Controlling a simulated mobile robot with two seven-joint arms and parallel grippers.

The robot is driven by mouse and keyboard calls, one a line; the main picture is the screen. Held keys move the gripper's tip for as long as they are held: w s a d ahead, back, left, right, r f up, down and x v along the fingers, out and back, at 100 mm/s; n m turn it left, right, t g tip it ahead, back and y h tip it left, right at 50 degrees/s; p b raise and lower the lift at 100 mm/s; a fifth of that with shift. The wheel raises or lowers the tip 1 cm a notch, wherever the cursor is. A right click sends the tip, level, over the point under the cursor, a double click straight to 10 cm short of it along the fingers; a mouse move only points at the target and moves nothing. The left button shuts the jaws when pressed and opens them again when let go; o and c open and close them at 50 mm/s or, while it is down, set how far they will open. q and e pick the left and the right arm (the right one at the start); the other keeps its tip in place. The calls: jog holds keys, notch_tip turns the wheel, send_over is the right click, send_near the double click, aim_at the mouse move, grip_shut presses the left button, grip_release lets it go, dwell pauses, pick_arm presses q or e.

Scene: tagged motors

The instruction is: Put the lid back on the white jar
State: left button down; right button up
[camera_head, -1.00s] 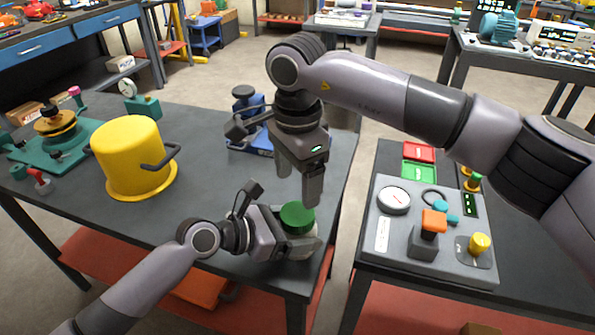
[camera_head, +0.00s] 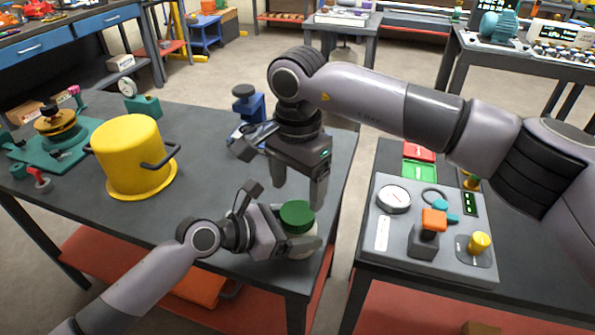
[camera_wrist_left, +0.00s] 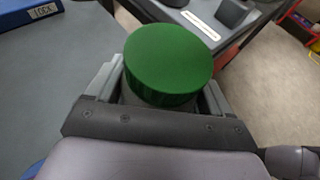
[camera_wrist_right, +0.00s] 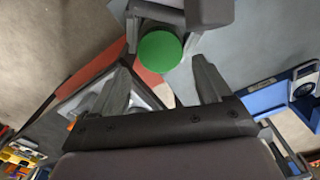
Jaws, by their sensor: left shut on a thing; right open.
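The green lid (camera_head: 297,214) sits flat on top of the white jar (camera_head: 303,244), near the table's front right corner. My left gripper (camera_head: 292,241) is shut around the jar's body, which is mostly hidden by the fingers and lid. In the left wrist view the lid (camera_wrist_left: 168,62) covers the jar top between the fingers (camera_wrist_left: 160,95). My right gripper (camera_head: 298,188) is open and empty, just above and behind the lid. In the right wrist view the lid (camera_wrist_right: 159,50) shows beyond the spread fingers (camera_wrist_right: 163,78), apart from them. The seam between lid and jar is not clear.
A yellow pot (camera_head: 130,155) stands left on the dark table (camera_head: 225,125). A blue device (camera_head: 247,104) stands behind my right gripper. A gap separates this table from the right one, which carries a grey control panel (camera_head: 398,245) with knobs.

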aim_at(297, 212)
jog(key=shift+f, duration=2.7)
jog(key=c, duration=0.9)
jog(key=m, duration=1.3)
jog(key=o, duration=1.2)
